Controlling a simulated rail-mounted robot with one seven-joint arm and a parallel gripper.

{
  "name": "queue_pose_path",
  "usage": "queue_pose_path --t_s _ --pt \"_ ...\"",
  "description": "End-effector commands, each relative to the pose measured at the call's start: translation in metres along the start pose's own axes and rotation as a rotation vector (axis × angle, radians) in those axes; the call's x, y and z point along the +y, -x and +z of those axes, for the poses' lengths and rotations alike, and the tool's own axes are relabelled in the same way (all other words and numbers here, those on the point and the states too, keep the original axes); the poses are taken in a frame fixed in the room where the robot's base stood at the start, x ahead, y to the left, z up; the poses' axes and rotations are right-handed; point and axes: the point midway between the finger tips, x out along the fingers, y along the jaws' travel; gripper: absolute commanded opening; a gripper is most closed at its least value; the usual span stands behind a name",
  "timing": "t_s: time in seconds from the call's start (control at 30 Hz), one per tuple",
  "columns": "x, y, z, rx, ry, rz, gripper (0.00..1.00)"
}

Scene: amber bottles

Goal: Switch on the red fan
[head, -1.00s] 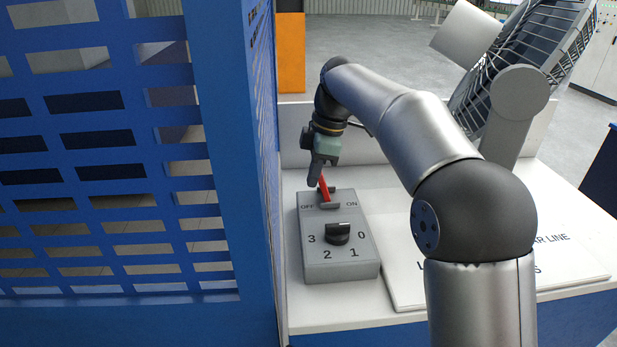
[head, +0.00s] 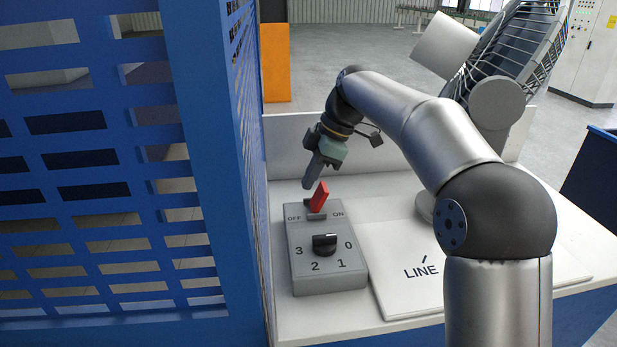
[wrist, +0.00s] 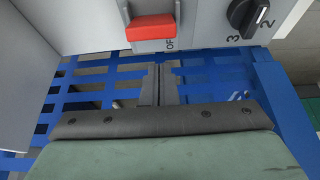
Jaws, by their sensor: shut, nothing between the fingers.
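The switch is a red lever (head: 320,196) on top of a grey control box (head: 300,270), between the labels OFF on the left and ON on the right. It leans toward the ON side. The red lever also shows at the top of the wrist view (wrist: 152,27). My gripper (head: 308,186) is shut and empty, pointing down just above and left of the lever, on the OFF side. A small gap seems to show between them in the head view. In the wrist view the shut fingertips (wrist: 158,85) lie below the lever in the picture.
A black knob (head: 324,244) with marks 0 to 3 sits on the box's near half. A blue slotted panel (head: 215,200) stands close on the left. A white lettered board (head: 400,290) lies to the right. A grey wire-caged unit (head: 520,55) stands at the back right.

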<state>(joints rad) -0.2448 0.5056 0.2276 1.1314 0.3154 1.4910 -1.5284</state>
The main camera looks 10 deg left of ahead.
Motion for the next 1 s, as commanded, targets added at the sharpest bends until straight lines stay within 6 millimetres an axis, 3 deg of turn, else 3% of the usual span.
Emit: queue_pose_path --t_s 0.47,1.0 --pt "0.001 0.009 -0.001 0.001 0.001 0.002 0.0" --pt "0.001 0.111 -0.001 0.001 0.0 0.001 0.0"
